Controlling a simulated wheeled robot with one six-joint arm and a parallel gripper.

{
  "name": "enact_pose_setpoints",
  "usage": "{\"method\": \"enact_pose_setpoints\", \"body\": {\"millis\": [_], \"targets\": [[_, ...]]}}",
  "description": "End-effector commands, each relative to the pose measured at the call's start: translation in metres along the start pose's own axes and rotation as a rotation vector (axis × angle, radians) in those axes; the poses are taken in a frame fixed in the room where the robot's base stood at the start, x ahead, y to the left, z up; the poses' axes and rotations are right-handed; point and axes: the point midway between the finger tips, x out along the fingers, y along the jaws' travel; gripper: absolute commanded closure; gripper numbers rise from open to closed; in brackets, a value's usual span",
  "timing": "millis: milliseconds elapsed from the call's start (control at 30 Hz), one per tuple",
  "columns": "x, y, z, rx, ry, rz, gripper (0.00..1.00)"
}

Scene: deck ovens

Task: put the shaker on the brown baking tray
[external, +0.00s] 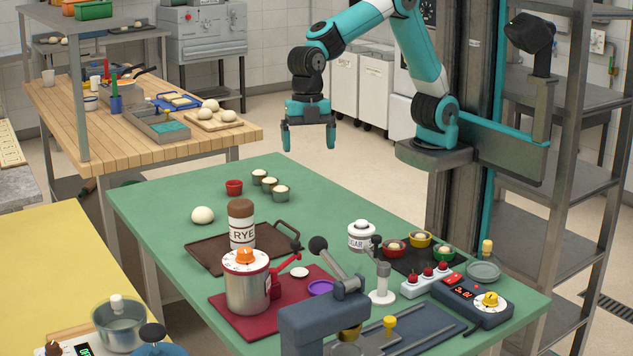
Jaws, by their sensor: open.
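My gripper (308,146) is open and empty, pointing down high above the far part of the green table. The brown baking tray (205,252) lies flat on the table, with a handle at its right end. A jar with a brown lid and a label reading RYE (241,227) stands at the tray; its base is hidden behind the orange-knobbed pot, so I cannot tell whether it rests on the tray. I cannot tell which of the two jars is the shaker.
The metal pot (247,290) stands on a red mat (225,310) in front of the tray. A dough ball (203,215), a red cup (234,187) and several small cups (270,185) sit behind it. A grey machine (325,310) and a control box (472,300) crowd the front right.

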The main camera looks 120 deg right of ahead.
Motion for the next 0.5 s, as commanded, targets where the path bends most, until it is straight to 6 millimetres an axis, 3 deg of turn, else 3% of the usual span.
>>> {"method": "enact_pose_setpoints", "body": {"millis": [33,100,200,300,400,500], "targets": [[-0.012,-0.043,-0.009,0.065,0.031,-0.006,0.05],[-0.021,-0.098,-0.016,0.177,0.072,-0.027,0.05],[-0.025,-0.172,-0.016,0.327,0.12,-0.074,0.05],[-0.024,-0.231,-0.009,0.452,0.152,-0.124,0.05],[-0.02,-0.27,-0.002,0.541,0.166,-0.166,0.05],[-0.017,-0.29,0.003,0.59,0.171,-0.19,0.05]]}}
